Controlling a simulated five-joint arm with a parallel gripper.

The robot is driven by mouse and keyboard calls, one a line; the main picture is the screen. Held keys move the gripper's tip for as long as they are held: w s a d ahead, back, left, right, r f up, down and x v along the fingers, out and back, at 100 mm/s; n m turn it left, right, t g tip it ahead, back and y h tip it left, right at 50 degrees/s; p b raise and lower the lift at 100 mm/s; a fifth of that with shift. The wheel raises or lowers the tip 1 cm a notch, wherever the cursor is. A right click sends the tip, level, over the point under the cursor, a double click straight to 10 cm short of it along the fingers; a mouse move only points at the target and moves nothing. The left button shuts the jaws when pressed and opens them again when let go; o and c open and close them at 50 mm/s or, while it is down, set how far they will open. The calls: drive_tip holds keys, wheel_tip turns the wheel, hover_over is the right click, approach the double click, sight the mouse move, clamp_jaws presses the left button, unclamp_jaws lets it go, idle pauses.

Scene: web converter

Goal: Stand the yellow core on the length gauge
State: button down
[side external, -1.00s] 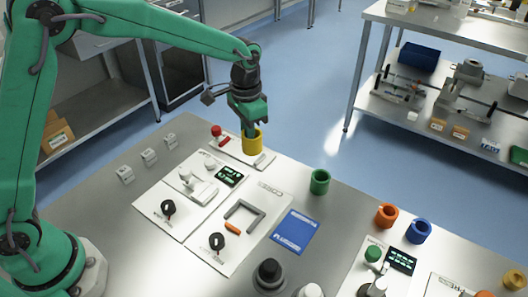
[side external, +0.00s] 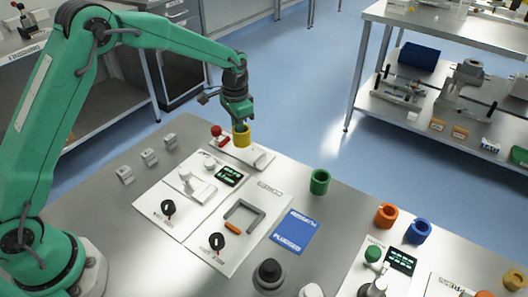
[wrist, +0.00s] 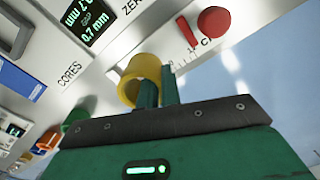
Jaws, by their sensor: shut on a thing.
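The yellow core (side external: 242,138) is a short hollow cylinder. My gripper (side external: 239,124) is shut on its wall and points down, with the core over the white plate (side external: 260,158) at the back of the bench. In the wrist view the core (wrist: 137,67) is at the fingertips (wrist: 157,92), its open bore showing. I cannot tell whether its lower end touches the plate. A dark display (side external: 229,176) with green digits sits in front; in the wrist view it (wrist: 86,22) reads 0.7 mm. I cannot tell for sure which fixture is the length gauge.
A red knob (side external: 216,131) stands just left of the core. A green core (side external: 320,182) stands to the right, with orange (side external: 386,216) and blue (side external: 418,231) cores farther right. Black knobs and a grey U-shaped bracket (side external: 243,214) are in front. A blue card (side external: 294,231) lies flat.

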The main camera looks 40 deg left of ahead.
sight(239, 139)
drive_tip(key=shift+f, duration=2)
drive_tip(key=shift+f, duration=0.1)
drive_tip(key=c, duration=1.6)
unclamp_jaws()
wheel_tip(239, 139, up, 12)
drive_tip(key=shift+r, duration=0.1)
